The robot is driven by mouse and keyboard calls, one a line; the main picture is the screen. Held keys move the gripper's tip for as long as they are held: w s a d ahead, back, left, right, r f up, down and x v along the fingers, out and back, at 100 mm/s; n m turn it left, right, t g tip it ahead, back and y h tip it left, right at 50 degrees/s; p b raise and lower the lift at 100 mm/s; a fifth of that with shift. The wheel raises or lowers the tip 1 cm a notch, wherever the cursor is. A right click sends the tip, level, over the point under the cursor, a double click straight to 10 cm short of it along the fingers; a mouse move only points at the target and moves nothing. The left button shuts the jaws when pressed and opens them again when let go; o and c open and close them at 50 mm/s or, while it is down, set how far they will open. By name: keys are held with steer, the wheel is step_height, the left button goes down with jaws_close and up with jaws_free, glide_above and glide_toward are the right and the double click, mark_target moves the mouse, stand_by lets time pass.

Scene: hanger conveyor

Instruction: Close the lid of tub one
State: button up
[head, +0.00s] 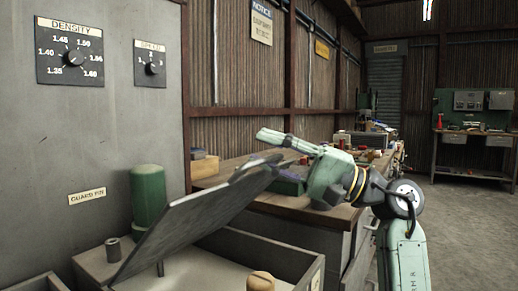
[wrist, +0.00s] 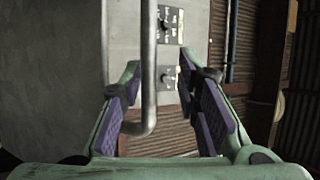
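A dark grey lid (head: 195,215) stands raised and tilted over an open tub (head: 285,250) in the lower middle of the head view. No readable number shows on the tub. My gripper (head: 262,150) is at the lid's upper edge. In the wrist view my gripper (wrist: 160,85) is open, with purple pads on both fingers. A bent metal bar handle (wrist: 149,70) runs between the fingers, nearer the left one, and no grip on it shows. The grey lid surface (wrist: 50,70) fills the left of the wrist view.
A grey panel with a density dial (head: 76,56) and a smaller dial (head: 151,68) stands at left. A green cylinder (head: 148,195) is behind the lid. A cluttered workbench (head: 300,205) lies behind my arm. A brown knob (head: 261,281) is at the bottom. The floor at right is clear.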

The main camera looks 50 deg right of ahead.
steer(key=f+b+v, duration=0.1)
steer(key=v, duration=0.6)
steer(key=shift+w, duration=0.2)
steer(key=shift+b, duration=0.3)
stand_by(0.4)
